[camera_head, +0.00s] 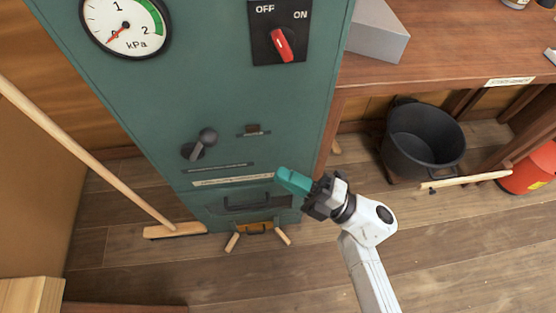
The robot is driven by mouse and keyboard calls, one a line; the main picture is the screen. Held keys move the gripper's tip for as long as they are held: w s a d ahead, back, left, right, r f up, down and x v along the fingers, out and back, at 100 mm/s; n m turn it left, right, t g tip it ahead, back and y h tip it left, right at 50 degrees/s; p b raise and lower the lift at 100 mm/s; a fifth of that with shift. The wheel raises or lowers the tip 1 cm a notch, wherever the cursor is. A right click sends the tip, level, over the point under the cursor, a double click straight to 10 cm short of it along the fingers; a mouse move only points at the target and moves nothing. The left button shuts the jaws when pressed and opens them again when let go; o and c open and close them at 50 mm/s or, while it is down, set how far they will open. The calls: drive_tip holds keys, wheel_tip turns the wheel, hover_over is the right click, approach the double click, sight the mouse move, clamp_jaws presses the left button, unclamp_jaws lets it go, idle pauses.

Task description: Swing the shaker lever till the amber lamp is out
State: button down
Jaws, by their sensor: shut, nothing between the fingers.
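A grey lever with a dark round knob (200,144) sticks out of the front of a green metal cabinet (225,100), left of centre. Its knob end points up and to the right. My gripper (292,180), with teal fingers, is shut and empty. It is in front of the cabinet's lower right side, to the right of and a little below the lever, apart from it. I see no lamp clearly lit amber; a small brownish fitting (253,130) right of the lever is too small to identify.
A kPa gauge (126,27) reads near zero, and a red OFF/ON knob (282,45) sits higher on the cabinet. A broom (90,155) leans at left. A wooden bench (450,65), black bucket (425,140) and red container (530,170) stand right. The front floor is mostly clear.

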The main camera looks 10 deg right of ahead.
drive_tip(key=x, duration=1.2)
drive_tip(key=shift+a+p, duration=0.2)
drive_tip(key=shift+p, duration=0.1)
drive_tip(key=shift+w+r, duration=0.1)
drive_tip(key=shift+r, duration=0.05)
drive_tip(key=shift+r, duration=0.15)
